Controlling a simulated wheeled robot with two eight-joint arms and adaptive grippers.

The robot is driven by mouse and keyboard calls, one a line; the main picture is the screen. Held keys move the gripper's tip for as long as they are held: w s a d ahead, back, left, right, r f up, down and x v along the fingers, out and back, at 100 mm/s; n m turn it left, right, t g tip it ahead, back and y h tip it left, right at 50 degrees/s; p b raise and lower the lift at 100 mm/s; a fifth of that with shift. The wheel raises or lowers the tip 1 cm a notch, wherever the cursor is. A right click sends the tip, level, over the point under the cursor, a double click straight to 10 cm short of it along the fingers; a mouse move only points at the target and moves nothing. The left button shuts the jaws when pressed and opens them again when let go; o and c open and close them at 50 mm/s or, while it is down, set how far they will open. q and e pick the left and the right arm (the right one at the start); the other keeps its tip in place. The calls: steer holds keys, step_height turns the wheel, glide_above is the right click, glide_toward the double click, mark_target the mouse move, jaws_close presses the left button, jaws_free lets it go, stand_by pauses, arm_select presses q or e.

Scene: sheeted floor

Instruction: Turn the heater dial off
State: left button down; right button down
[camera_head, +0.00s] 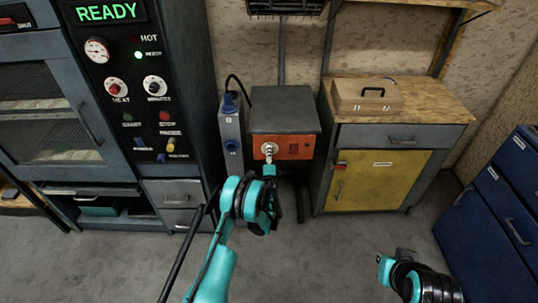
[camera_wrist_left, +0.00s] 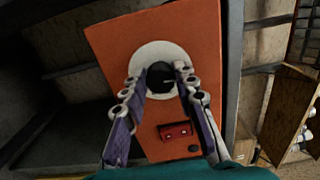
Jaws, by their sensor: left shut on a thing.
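The heater (camera_head: 285,112) is a grey box with an orange front panel, between the oven cabinet and the wooden-topped cabinet. Its dial is a dark round knob on a white disc on the orange panel; it shows in the left wrist view (camera_wrist_left: 161,77). My left gripper (camera_head: 268,155) is at the panel, with its fingertips on either side of the knob, shut on it. In the left wrist view the fingers (camera_wrist_left: 158,84) flank the knob, and its pointer mark is hard to read. My right gripper (camera_head: 384,264) is low at the right, away from the heater; its fingers are unclear.
A tall oven cabinet (camera_head: 130,110) with a READY display and several knobs stands left. A grey socket box (camera_head: 231,128) is beside the heater. A yellow-doored cabinet (camera_head: 382,183) carries a tan case (camera_head: 367,96). Blue drawers (camera_head: 500,205) stand right. The floor (camera_head: 320,250) between is clear.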

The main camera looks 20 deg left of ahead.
stand_by(0.4)
arm_select(q)
steer(key=c, duration=1.2)
jaws_free()
